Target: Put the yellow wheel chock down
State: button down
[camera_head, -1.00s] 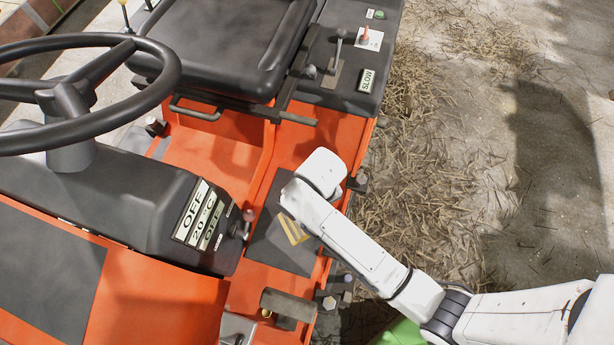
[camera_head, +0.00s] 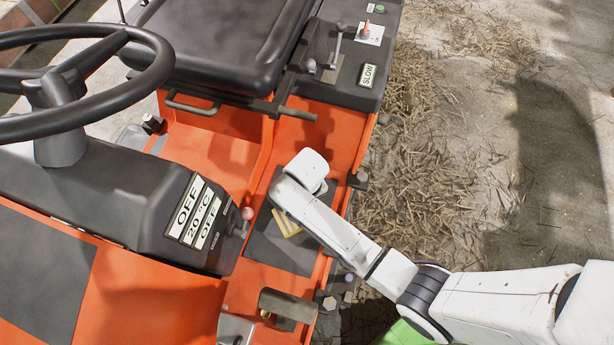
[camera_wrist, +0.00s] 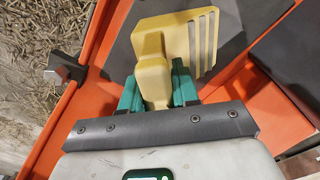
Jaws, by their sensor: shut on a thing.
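The yellow wheel chock (camera_head: 285,222) shows partly past my arm in the head view, over the dark mat (camera_head: 268,251) on the orange vehicle floor. In the wrist view the chock (camera_wrist: 180,50) is clear, with a ridged face to the right and a narrow stem toward me. My gripper (camera_wrist: 158,88) has green fingers on both sides of the stem and is shut on it. In the head view my arm hides the fingers. I cannot tell whether the chock touches the mat.
The steering wheel (camera_head: 75,95) and the dash with a label panel (camera_head: 198,212) stand left of my arm. The black seat (camera_head: 225,45) is behind. A grey cylindrical pedal (camera_head: 288,306) lies in front of the mat. Straw-strewn ground (camera_head: 420,150) is to the right.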

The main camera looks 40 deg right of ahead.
jog(key=shift+f, duration=0.15)
jog(key=c, duration=0.8)
grip_release()
jog(key=shift+c, duration=0.2)
notch_tip(320, 180, up, 12)
jog(key=shift+r+p, duration=0.15)
jog(key=shift+p, duration=1.1)
jog(key=s+d+r, duration=0.3)
jog(key=s+d, duration=0.1)
jog(key=s, duration=0.4)
jog(key=s+d+r+n+t, duration=0.1)
jog(key=s+d+r, duration=0.2)
jog(key=s, duration=0.5)
jog(key=shift+d, duration=0.9)
